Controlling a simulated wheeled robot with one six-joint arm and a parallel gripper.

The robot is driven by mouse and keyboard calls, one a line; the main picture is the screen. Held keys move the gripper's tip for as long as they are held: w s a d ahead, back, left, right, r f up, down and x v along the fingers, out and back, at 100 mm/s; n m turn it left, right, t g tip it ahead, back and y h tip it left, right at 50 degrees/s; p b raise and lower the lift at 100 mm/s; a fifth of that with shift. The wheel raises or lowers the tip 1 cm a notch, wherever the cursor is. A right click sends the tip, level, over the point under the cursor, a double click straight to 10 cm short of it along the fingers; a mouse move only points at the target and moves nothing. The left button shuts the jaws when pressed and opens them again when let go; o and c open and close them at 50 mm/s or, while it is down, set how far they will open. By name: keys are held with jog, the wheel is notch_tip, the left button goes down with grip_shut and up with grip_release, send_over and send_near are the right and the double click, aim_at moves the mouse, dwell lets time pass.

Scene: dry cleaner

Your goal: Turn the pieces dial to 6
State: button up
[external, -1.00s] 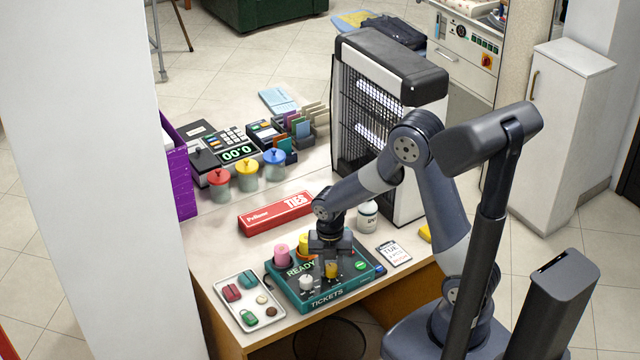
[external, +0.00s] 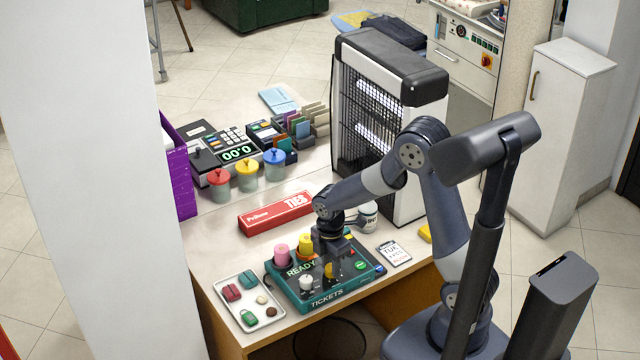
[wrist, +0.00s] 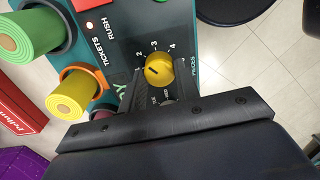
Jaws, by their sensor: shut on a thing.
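The teal ticket box (external: 325,300), marked TICKETS and READY, lies near the front of the counter. Its yellow pieces dial (wrist: 159,68) shows in the wrist view, with the numbers 2, 3 and 4 readable beyond it. A dark mark on the dial's face lies left of its middle, toward the 2 side; its exact setting is hard to tell. My gripper (wrist: 160,82) points down over the box, shut on the dial with a finger on each side. In the external view my gripper (external: 335,262) partly covers the dial. The 6 is not readable.
Pink (external: 282,255) and yellow (external: 305,243) rolls stand on the box's left and back, beside my gripper. A white knob (external: 307,282) is near its front. A tray of small items (external: 248,302) lies left; a red TIES box (external: 275,213) lies behind.

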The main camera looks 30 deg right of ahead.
jog(key=m, duration=0.4)
jog(key=shift+m+b, duration=0.3)
jog(key=shift+m, duration=0.1)
jog(key=m, duration=0.4)
jog(key=shift+w, duration=0.1)
jog(key=m, duration=0.4)
jog(key=shift+d+b, duration=0.1)
jog(key=shift+b, duration=0.3)
jog(key=m, duration=0.4)
jog(key=shift+m, duration=0.3)
jog(key=m, duration=0.4)
jog(key=shift+m+t, duration=0.3)
jog(key=m, duration=0.3)
jog(key=shift+d+m, duration=0.1)
jog(key=shift+m, duration=0.2)
jog(key=m, duration=0.4)
jog(key=shift+m+b, duration=0.3)
jog(key=shift+b, duration=0.05)
jog(key=shift+m, duration=2)
